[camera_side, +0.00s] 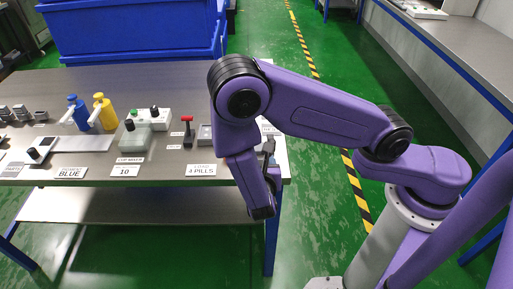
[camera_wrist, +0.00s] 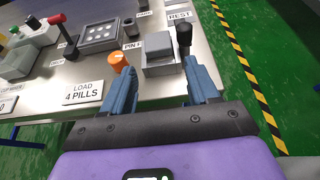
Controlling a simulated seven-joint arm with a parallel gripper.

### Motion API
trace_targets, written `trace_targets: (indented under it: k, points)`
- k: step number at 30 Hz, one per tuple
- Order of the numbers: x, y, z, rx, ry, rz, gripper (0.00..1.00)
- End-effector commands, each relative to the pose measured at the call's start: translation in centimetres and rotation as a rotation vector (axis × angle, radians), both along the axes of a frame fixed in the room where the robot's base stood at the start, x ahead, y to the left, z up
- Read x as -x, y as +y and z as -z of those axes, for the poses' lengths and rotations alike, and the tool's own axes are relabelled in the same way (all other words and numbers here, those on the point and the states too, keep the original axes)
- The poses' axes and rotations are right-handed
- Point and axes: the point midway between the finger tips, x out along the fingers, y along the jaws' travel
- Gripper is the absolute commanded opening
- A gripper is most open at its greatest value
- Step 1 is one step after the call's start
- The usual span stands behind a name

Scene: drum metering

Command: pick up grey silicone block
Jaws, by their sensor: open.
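My gripper (camera_wrist: 159,66) is open, with its two blue fingers spread apart in the wrist view. A squat grey block (camera_wrist: 160,43), which looks like the grey silicone block, is near the table edge, ahead of the gap between the fingertips. Nothing shows between the fingers, and I see no clear contact with the block. A black-handled piece (camera_wrist: 184,36) stands upright at the block's right, close beyond the right fingertip. In the side view my arm hides most of this corner, and the block cannot be made out there.
An orange knob (camera_wrist: 118,61) stands just beyond the left fingertip. A grey tray with round pockets (camera_wrist: 99,35) and a red-topped lever (camera_wrist: 57,19) are further left. The "LOAD 4 PILLS" sign (camera_wrist: 83,93) lies near the front edge. Green floor (camera_wrist: 285,60) is open at right.

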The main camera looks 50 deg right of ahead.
Motion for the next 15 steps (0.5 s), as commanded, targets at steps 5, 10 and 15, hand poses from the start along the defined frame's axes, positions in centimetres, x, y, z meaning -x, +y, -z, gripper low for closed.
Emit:
trace_targets:
  k: [5,10,15]
  points:
    - [-1.0,-1.1,0.6,0.0,-0.001,0.001,0.6]
    - [-1.8,-1.7,1.2,0.0,0.0,0.003,0.6]
    - [-3.5,-3.1,2.4,0.0,0.0,0.005,0.6]
